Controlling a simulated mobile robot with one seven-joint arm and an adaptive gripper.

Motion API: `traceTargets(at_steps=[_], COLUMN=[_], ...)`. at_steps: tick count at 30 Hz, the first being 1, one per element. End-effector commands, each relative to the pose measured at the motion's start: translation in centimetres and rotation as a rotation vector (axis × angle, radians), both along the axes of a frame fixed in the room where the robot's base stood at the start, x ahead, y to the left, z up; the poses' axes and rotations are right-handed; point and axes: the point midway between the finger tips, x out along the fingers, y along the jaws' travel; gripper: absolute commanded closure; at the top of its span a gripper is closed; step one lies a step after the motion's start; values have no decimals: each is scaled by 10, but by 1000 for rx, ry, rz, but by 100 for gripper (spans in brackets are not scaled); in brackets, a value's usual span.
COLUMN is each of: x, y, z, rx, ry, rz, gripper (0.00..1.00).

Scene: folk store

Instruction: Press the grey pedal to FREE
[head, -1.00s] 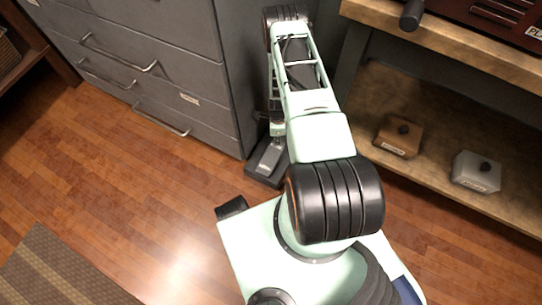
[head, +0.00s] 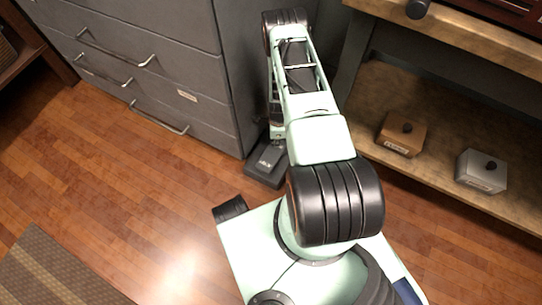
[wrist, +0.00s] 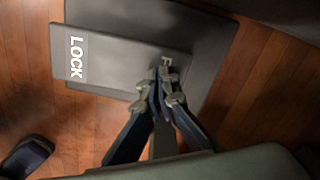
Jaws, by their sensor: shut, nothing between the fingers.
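The grey pedal (wrist: 120,56) lies in the wrist view as a flat plate on a wider dark base (wrist: 205,50). White letters reading LOCK stand at its left end. My gripper (wrist: 162,75) is shut and empty, with its fingertips over the right part of the plate. I cannot tell whether they touch it. In the head view the pedal (head: 267,158) is on the floor by the cabinet corner, partly covered by my arm.
A grey drawer cabinet (head: 165,65) stands to the left of the pedal. Wooden floor (head: 120,170) is open at the left, with a striped mat (head: 60,270) at the front.

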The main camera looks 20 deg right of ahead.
Motion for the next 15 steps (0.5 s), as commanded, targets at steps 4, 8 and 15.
traceTargets(at_steps=[4, 8, 15], x=[0, 0, 1], y=[0, 0, -1], z=[0, 0, 16], rx=[0, 0, -1], ry=[0, -1, -2], rz=[0, 0, 0], gripper=[100, 100, 100])
